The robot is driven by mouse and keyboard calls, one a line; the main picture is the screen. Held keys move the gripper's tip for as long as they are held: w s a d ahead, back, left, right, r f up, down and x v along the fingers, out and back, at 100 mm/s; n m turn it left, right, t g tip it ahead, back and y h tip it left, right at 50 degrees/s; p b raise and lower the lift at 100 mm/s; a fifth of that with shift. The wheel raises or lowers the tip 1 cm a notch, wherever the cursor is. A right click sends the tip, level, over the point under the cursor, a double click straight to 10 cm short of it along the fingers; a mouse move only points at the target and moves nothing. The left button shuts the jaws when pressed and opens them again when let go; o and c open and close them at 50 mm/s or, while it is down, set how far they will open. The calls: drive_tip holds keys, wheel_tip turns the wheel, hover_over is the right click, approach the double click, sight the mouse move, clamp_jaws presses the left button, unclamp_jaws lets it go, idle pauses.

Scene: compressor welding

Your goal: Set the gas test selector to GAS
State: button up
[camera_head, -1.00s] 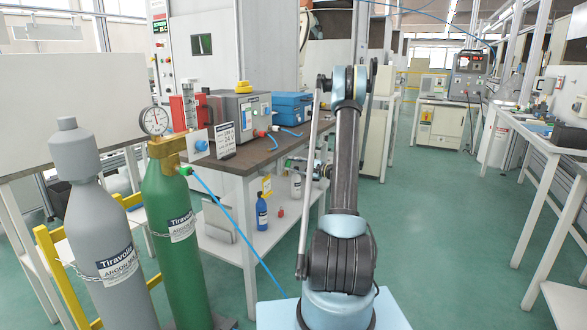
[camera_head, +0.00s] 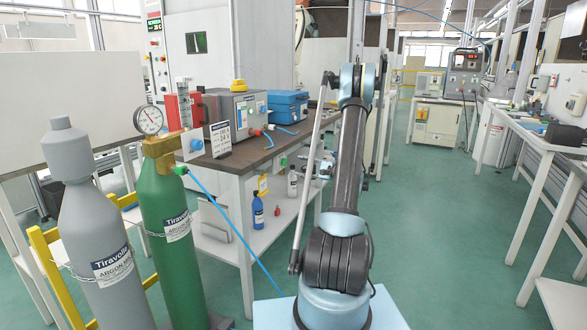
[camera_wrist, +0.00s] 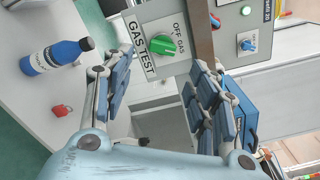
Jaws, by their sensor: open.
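The gas test selector (camera_wrist: 163,44) is a green knob on a pale panel, with OFF and GAS printed beside it and a GAS TEST label (camera_wrist: 140,46). It shows near the top of the wrist view, ahead of my gripper (camera_wrist: 162,64) and roughly between the two blue-padded fingers. The fingers are spread apart with nothing between them. I cannot tell for sure which word the knob points to. In the head view my gripper (camera_head: 313,166) is beside the brown-topped table's edge, small and partly hidden by my arm.
A blue bottle (camera_wrist: 55,57) and a red padlock-like item (camera_wrist: 62,110) are on the lower shelf. Gas cylinders (camera_head: 170,240) stand left; the right aisle is clear.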

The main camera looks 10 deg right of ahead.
drive_tip(key=shift+v, duration=2.35)
